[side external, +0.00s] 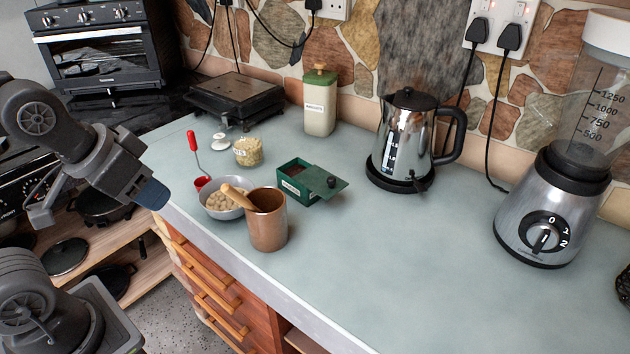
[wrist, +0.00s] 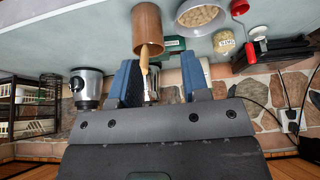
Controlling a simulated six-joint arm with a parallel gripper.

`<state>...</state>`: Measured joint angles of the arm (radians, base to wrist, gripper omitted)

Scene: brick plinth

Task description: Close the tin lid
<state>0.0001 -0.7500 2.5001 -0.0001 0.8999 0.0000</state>
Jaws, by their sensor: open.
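The green tin (side external: 293,190) stands on the worktop behind the brown cup, with a pale label on its front. Its green lid (side external: 331,185) with a black knob sits off to the right, leaving part of the tin's dark inside showing. In the wrist view a little of the green tin (wrist: 174,44) shows beside the cup; the rest is hidden. My gripper (side external: 153,194) is left of the worktop's front edge, well apart from the tin. In the wrist view its blue fingers (wrist: 160,75) are spread with nothing between them.
A brown cup (side external: 268,230) with a wooden handle and a bowl of nuts (side external: 222,200) stand in front of the tin. A jar (side external: 248,151), red-handled utensil (side external: 196,150), canister (side external: 320,102) and kettle (side external: 405,140) surround it. The worktop right of the lid is clear towards the blender (side external: 555,200).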

